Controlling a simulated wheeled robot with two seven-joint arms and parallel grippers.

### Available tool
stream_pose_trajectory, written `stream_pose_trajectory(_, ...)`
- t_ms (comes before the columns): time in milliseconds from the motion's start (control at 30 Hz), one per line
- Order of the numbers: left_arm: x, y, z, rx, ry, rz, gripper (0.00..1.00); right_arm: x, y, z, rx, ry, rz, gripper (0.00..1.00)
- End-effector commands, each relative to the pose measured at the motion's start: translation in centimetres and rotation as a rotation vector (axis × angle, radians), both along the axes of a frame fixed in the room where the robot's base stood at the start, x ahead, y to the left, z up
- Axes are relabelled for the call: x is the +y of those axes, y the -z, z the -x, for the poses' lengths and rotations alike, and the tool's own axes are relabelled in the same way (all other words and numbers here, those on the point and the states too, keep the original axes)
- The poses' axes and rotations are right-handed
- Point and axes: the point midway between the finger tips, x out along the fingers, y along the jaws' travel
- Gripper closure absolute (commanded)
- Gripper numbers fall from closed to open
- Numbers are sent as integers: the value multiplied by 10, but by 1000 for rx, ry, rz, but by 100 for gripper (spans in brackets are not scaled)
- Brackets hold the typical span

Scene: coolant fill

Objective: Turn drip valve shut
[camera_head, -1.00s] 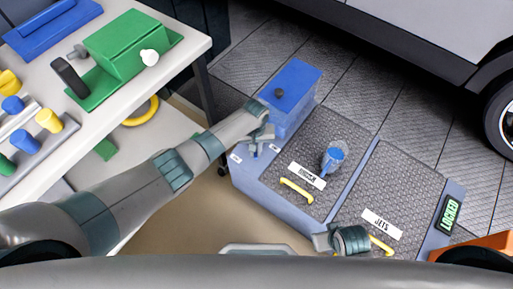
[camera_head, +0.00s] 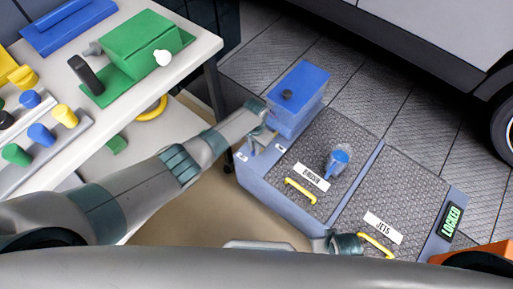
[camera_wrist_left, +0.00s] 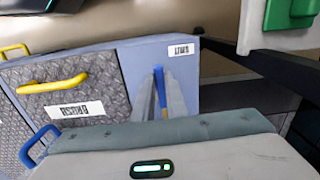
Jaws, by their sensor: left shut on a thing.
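The drip valve's blue lever (camera_wrist_left: 160,84) stands upright on the grey-blue top of the low cabinet, close to a small white label (camera_wrist_left: 181,49) whose text I cannot read surely. My left gripper (camera_wrist_left: 163,98) is shut on this lever, with a grey finger on either side of it. In the head view my left gripper (camera_head: 255,142) is at the cabinet's left end, beside the blue tank, and hides most of the valve. My right gripper (camera_head: 322,244) shows only in part by the cabinet's front edge; its fingers cannot be made out.
The blue tank (camera_head: 300,85) stands behind the left gripper. The cabinet has textured lids with yellow handles (camera_head: 300,191), a blue cup-like part (camera_head: 338,160) and a green LOCKED sign (camera_head: 452,221). A white workbench (camera_head: 200,58) with a green box (camera_head: 140,42) is at left.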

Motion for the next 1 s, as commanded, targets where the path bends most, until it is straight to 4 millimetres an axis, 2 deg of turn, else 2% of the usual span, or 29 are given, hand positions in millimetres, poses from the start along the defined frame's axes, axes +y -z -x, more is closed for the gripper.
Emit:
stream_pose_trajectory(533,1,-1,-3,-4,35,1,100,0,1,1,3,-1,0,69)
stream_pose_trajectory(567,1,-1,-3,-4,35,1,81,0,1,1,2,0,-1,69)
stream_pose_trajectory(600,1,-1,-3,-4,35,1,72,0,1,1,2,-1,1,69)
stream_pose_trajectory(633,1,-1,-2,-4,35,1,70,0,1,1,2,0,0,69)
stream_pose_trajectory(1000,1,-2,-1,-2,34,1,70,0,0,0,-1,0,0,69)
